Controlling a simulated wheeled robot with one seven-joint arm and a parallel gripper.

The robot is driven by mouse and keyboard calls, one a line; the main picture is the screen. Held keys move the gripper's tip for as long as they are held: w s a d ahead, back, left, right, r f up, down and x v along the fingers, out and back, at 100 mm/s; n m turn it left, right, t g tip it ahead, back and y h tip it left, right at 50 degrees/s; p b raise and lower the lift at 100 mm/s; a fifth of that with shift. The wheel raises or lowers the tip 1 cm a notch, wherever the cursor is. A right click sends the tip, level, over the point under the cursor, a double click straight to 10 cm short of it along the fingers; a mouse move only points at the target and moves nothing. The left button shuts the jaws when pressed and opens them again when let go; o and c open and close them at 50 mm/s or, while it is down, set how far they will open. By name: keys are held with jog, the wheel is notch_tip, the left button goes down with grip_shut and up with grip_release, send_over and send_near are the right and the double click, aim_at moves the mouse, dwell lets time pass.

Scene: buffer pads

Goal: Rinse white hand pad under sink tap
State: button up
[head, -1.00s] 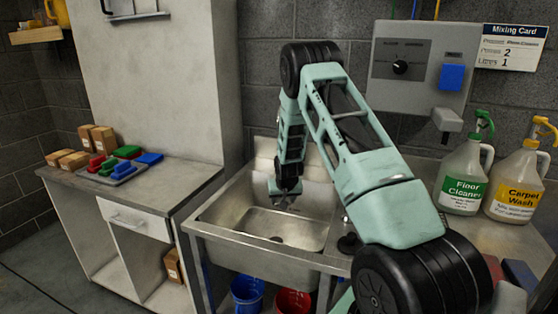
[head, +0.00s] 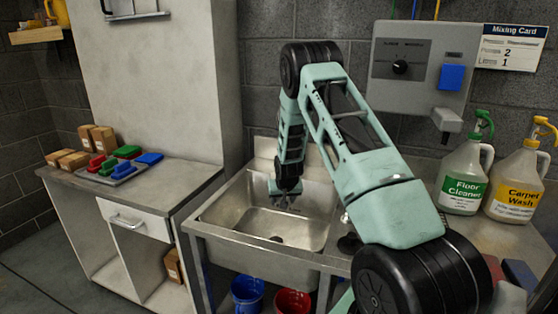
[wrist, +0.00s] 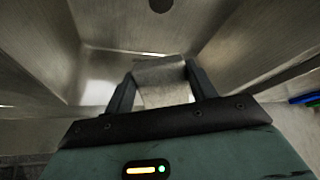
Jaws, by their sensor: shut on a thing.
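My gripper (head: 285,201) points down inside the metal sink (head: 240,222), near its back wall. In the wrist view my gripper (wrist: 160,83) has its two dark fingers shut on a pale greyish block, which looks like the white hand pad (wrist: 165,88). The pad is hard to make out in the head view. The drain hole (wrist: 161,4) shows at the top edge of the wrist view, apart from the pad. I cannot make out the tap or any running water; my arm covers part of the sink's back and right side.
Red, green and blue pads (head: 122,160) lie on a tray on the left counter, beside several cardboard boxes (head: 90,145). Floor Cleaner (head: 463,178) and Carpet Wash (head: 517,182) jugs stand at right. A blue bucket (head: 247,292) and red bucket (head: 292,301) sit below the sink.

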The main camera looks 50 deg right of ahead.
jog(key=s+a, duration=0.7)
jog(key=s, duration=0.1)
jog(key=shift+s, duration=0.4)
dwell(0.3)
jog(key=shift+a, duration=0.1)
dwell(0.4)
